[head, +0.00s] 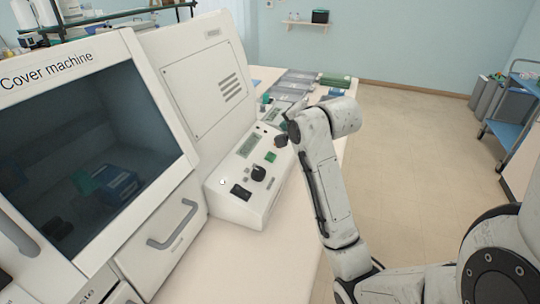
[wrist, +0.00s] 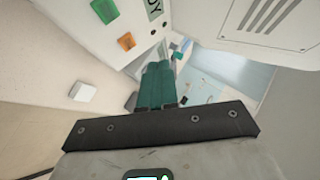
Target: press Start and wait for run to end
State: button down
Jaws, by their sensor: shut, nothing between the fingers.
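In the wrist view my gripper (wrist: 158,70) has its teal fingers together, with nothing between them. Just beyond and left of the fingertips is a white panel with a green button (wrist: 105,10), an orange button (wrist: 127,41) and a partly seen display (wrist: 154,9) ending in "DY". The fingers look apart from both buttons. No label reading Start is legible. In the head view a white control box (head: 240,205) carries a display (head: 249,146), a green button (head: 271,157), a knob (head: 258,173) and a black switch (head: 240,192). My fingers cannot be made out clearly there.
The cover machine (head: 75,50) with a dark window stands at the left. A tall white cabinet (head: 205,75) rises behind the control box. Several trays (head: 295,78) lie farther along the bench. A blue cart (head: 515,105) stands at the right; the floor between is clear.

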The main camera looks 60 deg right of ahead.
jog(key=b, duration=0.7)
send_over(271, 157)
jog(key=s, duration=0.3)
jog(key=f, duration=0.7)
jog(key=shift+w, duration=0.2)
jog(key=shift+w+f, duration=0.25)
jog(key=shift+f, duration=0.4)
jog(key=shift+w+f, duration=0.1)
jog(key=shift+f, duration=0.05)
jog(key=shift+f, duration=0.2)
